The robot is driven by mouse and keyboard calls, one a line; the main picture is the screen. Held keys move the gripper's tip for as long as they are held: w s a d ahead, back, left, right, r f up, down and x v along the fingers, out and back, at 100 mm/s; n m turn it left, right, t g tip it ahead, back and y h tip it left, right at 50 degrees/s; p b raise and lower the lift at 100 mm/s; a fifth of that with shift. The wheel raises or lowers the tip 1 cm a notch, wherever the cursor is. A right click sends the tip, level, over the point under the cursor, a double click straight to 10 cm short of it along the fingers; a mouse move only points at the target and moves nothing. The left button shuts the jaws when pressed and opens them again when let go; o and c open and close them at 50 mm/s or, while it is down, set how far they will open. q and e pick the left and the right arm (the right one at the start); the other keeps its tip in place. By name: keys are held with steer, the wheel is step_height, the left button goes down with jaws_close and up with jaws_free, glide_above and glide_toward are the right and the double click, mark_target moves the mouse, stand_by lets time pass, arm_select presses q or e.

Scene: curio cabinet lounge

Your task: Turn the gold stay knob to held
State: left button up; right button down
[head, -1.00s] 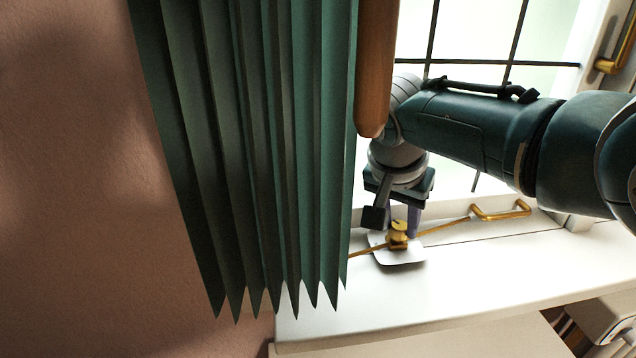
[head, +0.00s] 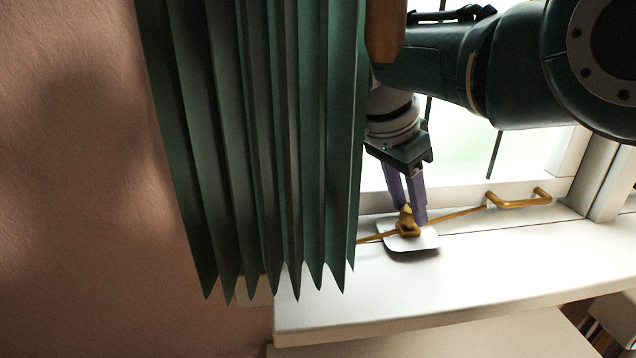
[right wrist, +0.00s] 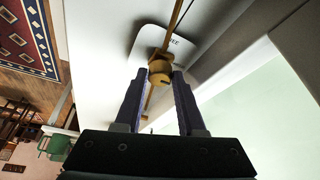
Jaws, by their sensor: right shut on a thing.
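The gold stay knob (head: 407,222) stands on a white plate (head: 425,240) on the window sill. A thin gold stay bar (head: 452,216) runs past the knob, along the sill. My right gripper (head: 412,212) comes down from above, its purple fingers at the knob. In the right wrist view the knob (right wrist: 160,72) is between the fingertips, and my right gripper (right wrist: 160,80) is shut on it. Part of a dark label shows on the plate (right wrist: 152,36) there; I cannot read it whole. My left gripper is not in view.
A green pleated curtain (head: 240,150) hangs close on the left of my right gripper. A wooden post (head: 385,30) hangs beside it above. A gold handle (head: 520,200) is on the window frame to the right. The sill's front (head: 400,300) is clear.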

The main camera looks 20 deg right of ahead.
steer(key=c, duration=0.5)
jaws_free()
